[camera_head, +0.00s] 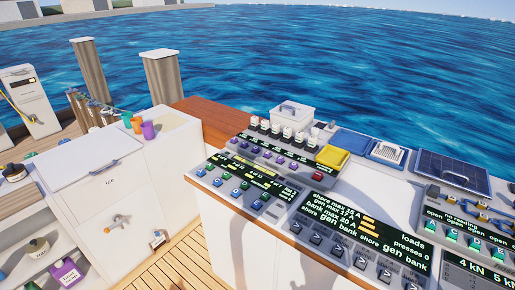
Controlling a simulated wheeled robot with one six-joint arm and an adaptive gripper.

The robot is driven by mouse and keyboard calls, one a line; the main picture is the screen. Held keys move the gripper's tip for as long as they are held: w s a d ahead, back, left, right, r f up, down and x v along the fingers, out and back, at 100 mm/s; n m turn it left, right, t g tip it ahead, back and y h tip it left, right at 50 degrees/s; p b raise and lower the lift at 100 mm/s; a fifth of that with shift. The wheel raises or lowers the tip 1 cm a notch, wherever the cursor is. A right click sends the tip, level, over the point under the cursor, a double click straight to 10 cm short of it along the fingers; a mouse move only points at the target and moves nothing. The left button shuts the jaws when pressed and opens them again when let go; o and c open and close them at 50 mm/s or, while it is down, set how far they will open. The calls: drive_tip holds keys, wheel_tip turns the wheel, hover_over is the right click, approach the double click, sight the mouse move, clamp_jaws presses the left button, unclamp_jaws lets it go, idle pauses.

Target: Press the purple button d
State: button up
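A row of small purple buttons (267,154) runs along the upper panel of the console on the right side of the view, below a row of white-topped switches (276,131). The letters on the purple buttons are too small to read, so I cannot tell which one is d. No button looks covered by anything. My gripper is not in view.
A lower panel (242,178) with blue and grey buttons sits before the purple row. A loads display (365,225) is to its right. A yellow tray (332,157), a red block (317,176) and a white bin (291,112) are close by. Wooden deck (185,262) lies at left.

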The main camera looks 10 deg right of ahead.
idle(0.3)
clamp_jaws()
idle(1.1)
